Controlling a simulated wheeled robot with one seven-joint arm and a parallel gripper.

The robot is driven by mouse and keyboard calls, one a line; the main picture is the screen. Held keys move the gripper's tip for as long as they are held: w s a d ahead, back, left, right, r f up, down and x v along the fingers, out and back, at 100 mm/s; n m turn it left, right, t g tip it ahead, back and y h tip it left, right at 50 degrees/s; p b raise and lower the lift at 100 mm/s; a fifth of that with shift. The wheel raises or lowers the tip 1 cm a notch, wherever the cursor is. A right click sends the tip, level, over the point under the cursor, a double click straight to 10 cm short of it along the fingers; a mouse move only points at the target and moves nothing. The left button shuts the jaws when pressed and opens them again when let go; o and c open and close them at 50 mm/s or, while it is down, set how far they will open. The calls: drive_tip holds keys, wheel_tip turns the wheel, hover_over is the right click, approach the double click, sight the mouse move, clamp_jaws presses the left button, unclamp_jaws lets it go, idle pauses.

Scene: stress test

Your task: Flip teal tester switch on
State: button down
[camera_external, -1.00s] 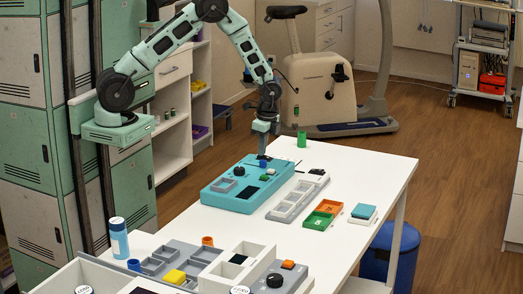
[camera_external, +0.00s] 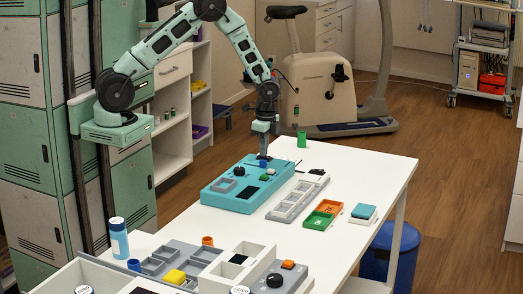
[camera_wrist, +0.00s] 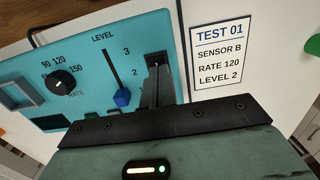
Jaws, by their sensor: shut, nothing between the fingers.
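The teal tester (camera_external: 232,201) lies on the white table; its panel (camera_wrist: 90,35) fills much of the wrist view. My gripper (camera_external: 264,156) points down over the tester's far end. In the wrist view my gripper (camera_wrist: 155,88) is shut and empty, its fingertips at a dark switch slot (camera_wrist: 155,58) near the panel's right edge. The fingers partly cover the slot. I cannot tell whether they touch the switch or which way it is set. A blue slider handle (camera_wrist: 122,97) sits just left of the fingers, and a black rate knob (camera_wrist: 62,83) is further left.
A printed card (camera_wrist: 222,47) reads TEST 01, SENSOR B, RATE 120, LEVEL 2. A grey divided tray (camera_external: 291,201) lies beside the tester. A green cylinder (camera_external: 301,139) stands behind it. Green and orange trays (camera_external: 319,220) lie to the right.

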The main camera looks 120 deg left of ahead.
sight(268, 157)
drive_tip(key=shift+w+d+f, duration=0.15)
drive_tip(key=shift+w+d, duration=0.05)
drive_tip(key=shift+w, duration=0.25)
drive_tip(key=shift+w+r+p, duration=0.1)
drive_tip(key=shift+r+p, duration=0.45)
drive_tip(key=shift+r, duration=0.05)
wheel_tip(268, 157, up, 13)
drive_tip(key=shift+w+a, duration=0.15)
drive_tip(key=shift+r+g+b, duration=0.15)
drive_tip(key=shift+g+b, duration=0.25)
drive_tip(key=shift+b, duration=0.15)
